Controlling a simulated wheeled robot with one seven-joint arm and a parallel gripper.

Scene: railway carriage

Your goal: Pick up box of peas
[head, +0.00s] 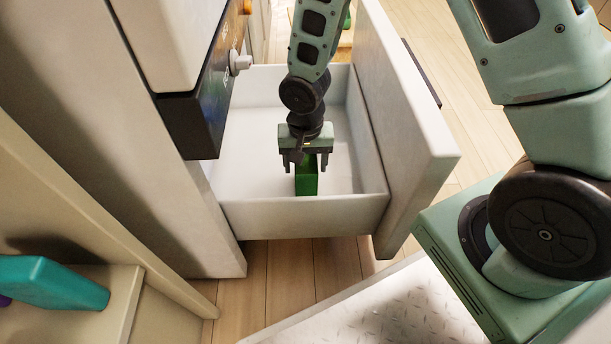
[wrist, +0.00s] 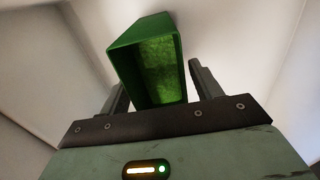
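A green box (head: 306,178), which fits the box of peas, stands in the open white drawer (head: 250,150). My gripper (head: 306,164) is inside the drawer above the box, pointing down, with a finger on each side of it. The wrist view shows the green box (wrist: 150,62) between the two fingers of my gripper (wrist: 158,85). A gap shows between the box and the right finger; the left finger is partly hidden behind the box. The fingers are apart and do not clearly grip the box. No label is readable.
The drawer's front panel (head: 400,120) rises right of my arm. A cabinet with a dark panel and knob (head: 240,62) stands close on the left. A teal object (head: 50,283) lies on a shelf at lower left. The rest of the drawer floor looks empty.

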